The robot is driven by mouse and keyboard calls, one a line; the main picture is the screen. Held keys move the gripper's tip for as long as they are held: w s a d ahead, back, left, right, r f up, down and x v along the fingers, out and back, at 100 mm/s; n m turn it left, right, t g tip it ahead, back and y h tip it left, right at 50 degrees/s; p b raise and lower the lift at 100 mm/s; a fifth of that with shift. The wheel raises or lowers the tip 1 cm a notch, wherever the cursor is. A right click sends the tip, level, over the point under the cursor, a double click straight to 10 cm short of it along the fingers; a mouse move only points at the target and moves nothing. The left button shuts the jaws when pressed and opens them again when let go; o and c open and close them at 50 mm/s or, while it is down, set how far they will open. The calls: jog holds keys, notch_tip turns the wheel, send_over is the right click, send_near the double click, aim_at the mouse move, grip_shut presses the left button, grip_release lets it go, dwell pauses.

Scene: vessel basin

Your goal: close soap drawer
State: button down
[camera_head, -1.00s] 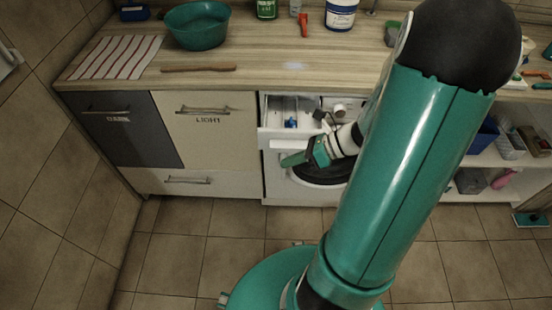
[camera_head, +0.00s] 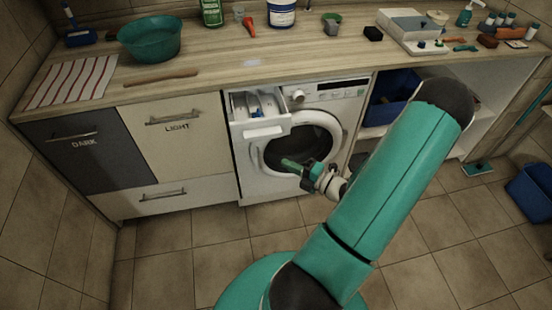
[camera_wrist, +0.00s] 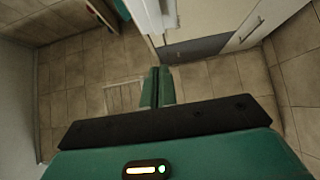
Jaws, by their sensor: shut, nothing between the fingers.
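The soap drawer (camera_head: 262,117) stands pulled out at the top left of the white washing machine (camera_head: 325,105), with its compartments showing from above. Its white front hangs out past the machine's face. The round door (camera_head: 300,142) of the machine is below and to the right of the drawer. My gripper (camera_head: 287,163) is shut and empty, in front of the round door and lower than the drawer, apart from it. In the wrist view my gripper's fingers (camera_wrist: 157,88) are together, with a white part at the top that I cannot identify for certain.
Wooden countertop (camera_head: 215,77) runs above the machine, with a green basin (camera_head: 150,40) and a wooden stick (camera_head: 160,80) on it. Cabinets marked DARK (camera_head: 85,150) and LIGHT (camera_head: 178,135) stand to the left. Tiled floor (camera_head: 170,250) in front is clear.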

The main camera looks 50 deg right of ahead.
send_near(255, 139)
jog(key=w+a, duration=0.2)
jog(key=a, duration=0.1)
jog(key=w, duration=0.1)
jog(key=w+d, duration=0.1)
jog(key=w, duration=0.1)
jog(key=shift+d, duration=0.15)
jog(key=shift+w+d, duration=0.2)
jog(key=shift+w, duration=0.2)
jog(key=shift+w+d, duration=0.1)
jog(key=w+d, duration=0.3)
jog(key=w, duration=0.1)
jog(key=w+d, duration=0.3)
jog(key=w, duration=0.1)
jog(key=w+d, duration=0.3)
jog(key=w, duration=0.2)
jog(key=shift+w, duration=0.1)
jog(key=shift+w+d+r, duration=0.2)
jog(key=shift+w+d, duration=0.1)
jog(key=shift+w, duration=0.1)
jog(key=shift+w, duration=0.1)
jog(key=shift+a, duration=0.15)
